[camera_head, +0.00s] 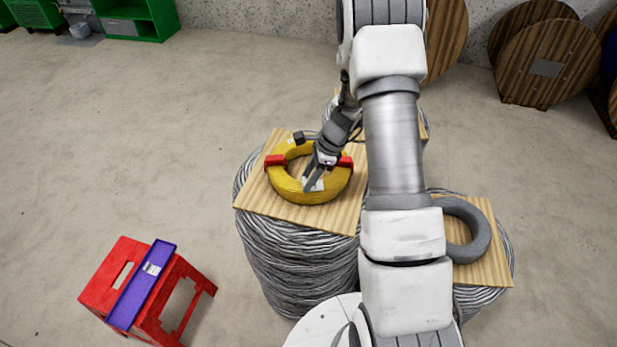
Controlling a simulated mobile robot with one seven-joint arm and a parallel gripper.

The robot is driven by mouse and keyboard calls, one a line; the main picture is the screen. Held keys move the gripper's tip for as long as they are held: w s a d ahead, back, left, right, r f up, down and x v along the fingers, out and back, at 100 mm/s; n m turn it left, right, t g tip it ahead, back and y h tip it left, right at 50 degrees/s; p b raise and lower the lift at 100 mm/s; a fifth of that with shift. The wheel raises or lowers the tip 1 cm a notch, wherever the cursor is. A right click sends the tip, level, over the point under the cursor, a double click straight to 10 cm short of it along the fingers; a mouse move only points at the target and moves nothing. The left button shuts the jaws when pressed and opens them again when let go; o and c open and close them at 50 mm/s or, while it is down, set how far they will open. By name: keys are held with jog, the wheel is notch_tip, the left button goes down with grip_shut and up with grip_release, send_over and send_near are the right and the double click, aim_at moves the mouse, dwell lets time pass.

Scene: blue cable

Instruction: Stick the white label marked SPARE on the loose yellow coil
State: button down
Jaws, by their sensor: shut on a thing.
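The yellow coil (288,188) lies flat on a wooden board (258,202) on top of a grey cable stack. Red bands wrap its left and right sides. My gripper (311,184) reaches down from the upper right over the coil's near side. It is shut on a small white label (320,185), which is at the coil's near inner edge. I cannot tell whether the label touches the coil, and no lettering on it is readable. The gripper hides part of the coil and label.
A grey coil (477,240) lies on another board (490,272) at right, partly behind my arm. A red stool (112,265) with a purple strip (140,286) stands at lower left. Wooden drums (545,62) stand at the back right. The floor at left is mostly clear.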

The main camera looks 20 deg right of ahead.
jog(key=shift+f, duration=0.15)
dwell(0.8)
jog(key=shift+c, duration=1)
grip_release()
notch_tip(320, 180, up, 7)
jog(key=p, duration=0.4)
jog(key=shift+p, duration=0.4)
